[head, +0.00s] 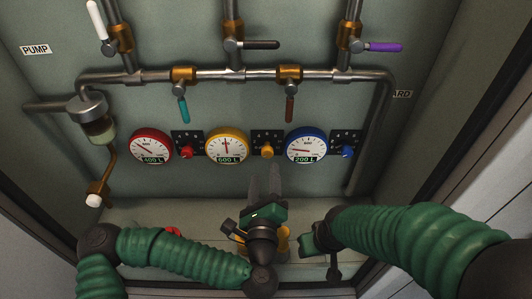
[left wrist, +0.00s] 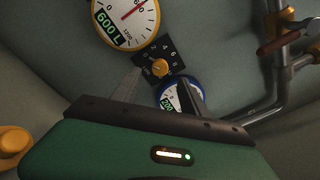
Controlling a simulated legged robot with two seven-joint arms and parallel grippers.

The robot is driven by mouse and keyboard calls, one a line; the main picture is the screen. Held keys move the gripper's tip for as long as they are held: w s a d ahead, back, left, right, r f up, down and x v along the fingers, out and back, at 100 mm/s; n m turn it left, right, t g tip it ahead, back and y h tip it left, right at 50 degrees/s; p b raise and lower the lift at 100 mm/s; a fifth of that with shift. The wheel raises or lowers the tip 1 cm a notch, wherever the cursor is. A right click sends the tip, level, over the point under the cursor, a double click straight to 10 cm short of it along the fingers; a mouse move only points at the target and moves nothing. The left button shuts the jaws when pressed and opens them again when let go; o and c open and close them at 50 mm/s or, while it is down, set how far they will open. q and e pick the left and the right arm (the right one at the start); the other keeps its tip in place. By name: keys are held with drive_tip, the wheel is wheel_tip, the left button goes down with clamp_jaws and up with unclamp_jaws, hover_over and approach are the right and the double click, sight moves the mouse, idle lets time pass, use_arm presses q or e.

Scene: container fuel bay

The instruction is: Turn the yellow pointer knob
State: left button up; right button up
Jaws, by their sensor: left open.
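The yellow pointer knob (head: 267,152) sits on a small black dial plate on the back wall, between the yellow-rimmed gauge and the blue-rimmed gauge. In the left wrist view the knob (left wrist: 160,68) shows between and beyond the fingertips, on its numbered plate. My left gripper (head: 264,172) is open and empty, pointing at the wall just below the knob, apparently without touching it. Its two fingers (left wrist: 160,88) stand apart in the left wrist view. My right gripper (head: 318,243) is low and right of the left one; its fingers are not clear.
A red knob (head: 187,152) and a blue knob (head: 347,152) sit on similar plates. Gauges with red (head: 150,146), yellow (head: 227,146) and blue (head: 307,145) rims line the wall. Pipes (head: 210,75) with lever valves run above. A yellow object (left wrist: 14,140) is close by, lower left.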

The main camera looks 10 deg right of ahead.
sight(267, 155)
use_arm(q)
drive_tip(key=b+x, duration=0.1)
drive_tip(key=x, duration=0.8)
drive_tip(key=shift+d+f, duration=0.1)
drive_tip(key=shift+w, duration=0.25)
drive_tip(key=shift+c, duration=0.3)
clamp_jaws()
